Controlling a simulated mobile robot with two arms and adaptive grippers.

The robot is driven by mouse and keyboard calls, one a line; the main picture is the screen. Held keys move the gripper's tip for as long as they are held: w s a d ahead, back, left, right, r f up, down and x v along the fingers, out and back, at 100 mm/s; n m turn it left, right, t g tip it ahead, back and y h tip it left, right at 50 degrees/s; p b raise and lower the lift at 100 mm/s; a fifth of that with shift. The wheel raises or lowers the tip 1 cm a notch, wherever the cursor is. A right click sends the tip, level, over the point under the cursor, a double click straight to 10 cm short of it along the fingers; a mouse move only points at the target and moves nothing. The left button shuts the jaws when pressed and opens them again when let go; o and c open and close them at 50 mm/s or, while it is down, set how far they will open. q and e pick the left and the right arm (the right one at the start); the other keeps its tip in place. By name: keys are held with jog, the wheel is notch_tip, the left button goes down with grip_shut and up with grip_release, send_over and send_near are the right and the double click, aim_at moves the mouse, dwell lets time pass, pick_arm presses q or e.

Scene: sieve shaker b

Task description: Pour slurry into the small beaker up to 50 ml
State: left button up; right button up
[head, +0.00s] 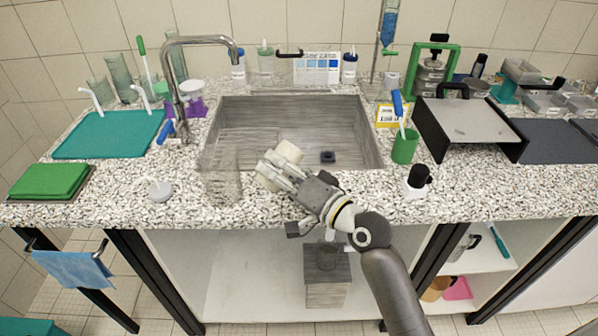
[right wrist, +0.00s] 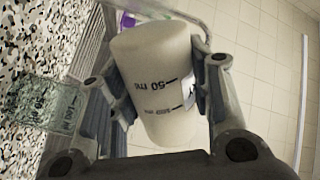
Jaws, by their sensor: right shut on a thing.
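My right gripper (head: 275,170) is shut on a whitish beaker (head: 287,153), above the counter by the sink's front edge. In the right wrist view the whitish beaker (right wrist: 153,85) sits between the two fingers, with a printed 50 ml mark. Its content looks pale and opaque; the liquid level cannot be told. A clear glass beaker (head: 220,172) stands on the counter left of the gripper, apart from the held one. The clear beaker also shows in the right wrist view (right wrist: 45,103), with printed marks; no pale slurry is visible in it. My left gripper is out of view.
The sink (head: 300,104) lies behind the gripper, with a faucet (head: 200,42) at its left. A green cup (head: 405,146) and a black-capped bottle (head: 416,182) stand to the right.

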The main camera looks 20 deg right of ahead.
jog(key=shift+f+m, duration=0.1)
jog(key=shift+m, duration=0.4)
dwell(0.8)
jog(key=shift+r+m+p, duration=0.45)
jog(key=shift+m+p, duration=0.25)
jog(key=shift+m, duration=0.2)
dwell(2.3)
